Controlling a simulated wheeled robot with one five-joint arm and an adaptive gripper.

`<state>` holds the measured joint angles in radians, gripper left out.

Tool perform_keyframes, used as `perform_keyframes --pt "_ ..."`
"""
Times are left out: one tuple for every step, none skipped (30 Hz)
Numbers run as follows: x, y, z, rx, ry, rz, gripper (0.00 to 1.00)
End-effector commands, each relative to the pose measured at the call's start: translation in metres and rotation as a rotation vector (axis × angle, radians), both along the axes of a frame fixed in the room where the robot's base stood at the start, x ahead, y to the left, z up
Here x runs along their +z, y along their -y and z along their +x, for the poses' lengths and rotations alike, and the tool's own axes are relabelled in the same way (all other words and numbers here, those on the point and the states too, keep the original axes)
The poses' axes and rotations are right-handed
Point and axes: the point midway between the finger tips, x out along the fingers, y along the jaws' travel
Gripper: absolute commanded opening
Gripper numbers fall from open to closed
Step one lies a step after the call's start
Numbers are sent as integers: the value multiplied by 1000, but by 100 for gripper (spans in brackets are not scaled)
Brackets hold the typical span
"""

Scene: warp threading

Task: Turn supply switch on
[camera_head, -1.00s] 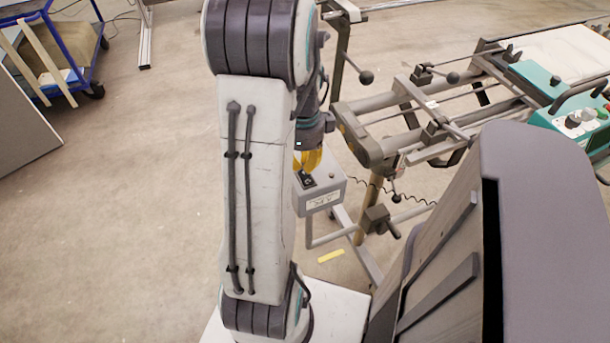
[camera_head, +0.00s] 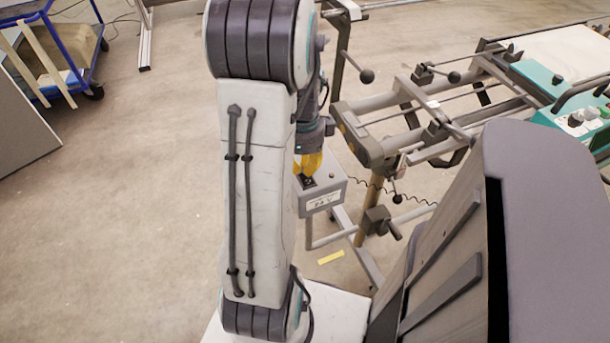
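A grey supply box (camera_head: 325,200) with a "24 V" label on its front face stands on the machine's frame, just right of my arm. A black switch (camera_head: 307,182) sits on its top face, and most of it is hidden by my gripper. My gripper (camera_head: 309,174) has yellow fingers pointing down at the switch, right above or touching it; I cannot tell which. My arm link hides the left part of the box. The fingers are too small and covered to show whether they are open or shut.
A metal frame machine with rods and black ball knobs (camera_head: 366,76) stands right of the box. A coiled black cable (camera_head: 405,195) runs from the box to the right. A teal control panel (camera_head: 575,120) is at far right.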

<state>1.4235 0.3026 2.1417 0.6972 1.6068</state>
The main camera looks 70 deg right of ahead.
Motion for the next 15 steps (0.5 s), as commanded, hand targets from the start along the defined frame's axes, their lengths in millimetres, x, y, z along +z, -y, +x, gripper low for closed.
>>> perform_keyframes --pt "-1 0 0 0 0 0 0" --pt "-2 0 0 0 0 0 0" --pt "-2 0 0 0 0 0 0" --pt "-3 0 0 0 0 0 0" --pt "-3 0 0 0 0 0 0" --pt "-4 0 0 0 0 0 0" --pt "-4 0 0 0 0 0 0" --pt "-5 0 0 0 0 0 0" --pt "-5 0 0 0 0 0 0" --pt "-5 0 0 0 0 0 0" --pt "-6 0 0 0 0 0 0" --pt "-6 0 0 0 0 1 0" --pt "-7 0 0 0 0 1 0" --pt "-7 0 0 0 0 1 0" --pt "-8 0 0 0 0 1 0"
